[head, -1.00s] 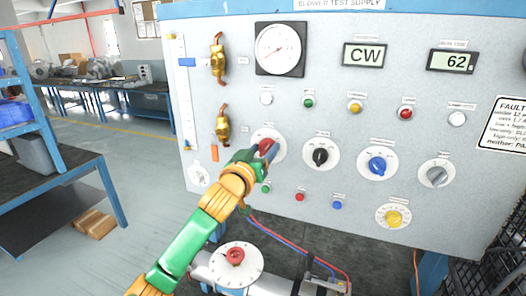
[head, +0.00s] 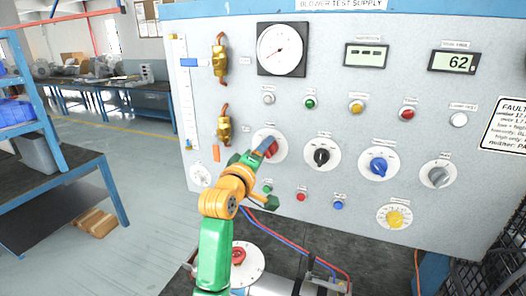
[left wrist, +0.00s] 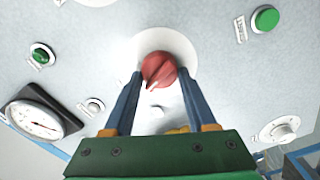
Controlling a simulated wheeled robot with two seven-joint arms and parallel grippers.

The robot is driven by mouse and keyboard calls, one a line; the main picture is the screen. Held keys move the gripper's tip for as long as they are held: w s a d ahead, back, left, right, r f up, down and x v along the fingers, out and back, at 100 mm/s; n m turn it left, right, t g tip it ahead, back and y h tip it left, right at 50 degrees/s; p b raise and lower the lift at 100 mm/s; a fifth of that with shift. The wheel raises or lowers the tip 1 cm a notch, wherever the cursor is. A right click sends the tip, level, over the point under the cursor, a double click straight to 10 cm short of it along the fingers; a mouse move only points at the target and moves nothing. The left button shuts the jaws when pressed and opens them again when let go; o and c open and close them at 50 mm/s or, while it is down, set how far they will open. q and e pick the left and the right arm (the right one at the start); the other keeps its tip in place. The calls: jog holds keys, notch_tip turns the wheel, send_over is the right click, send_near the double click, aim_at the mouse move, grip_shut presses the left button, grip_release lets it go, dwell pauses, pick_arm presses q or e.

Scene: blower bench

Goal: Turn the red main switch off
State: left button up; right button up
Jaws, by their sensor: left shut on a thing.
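The red main switch (head: 273,148) is a round red knob on a white dial plate, at the left of the row of knobs on the grey panel. My left gripper (head: 267,149) reaches up to it from below and partly covers it. In the left wrist view the red knob (left wrist: 159,68) sits between the two blue fingers, with a pale pointer line on its face. The left gripper is shut on the knob. The dial's markings are too small to read. My right gripper is in neither view.
A black knob (head: 321,156) and a blue knob (head: 378,165) sit to the right. A small green button (head: 267,188) is close below the left gripper. A blower with a red-centred dial (head: 241,256) stands below.

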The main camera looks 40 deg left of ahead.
pick_arm(q)
jog(key=n, duration=0.4)
jog(key=shift+n, duration=0.4)
dwell(0.4)
jog(key=o, duration=1.1)
jog(key=shift+o, duration=1.4)
jog(key=shift+w+f, duration=0.1)
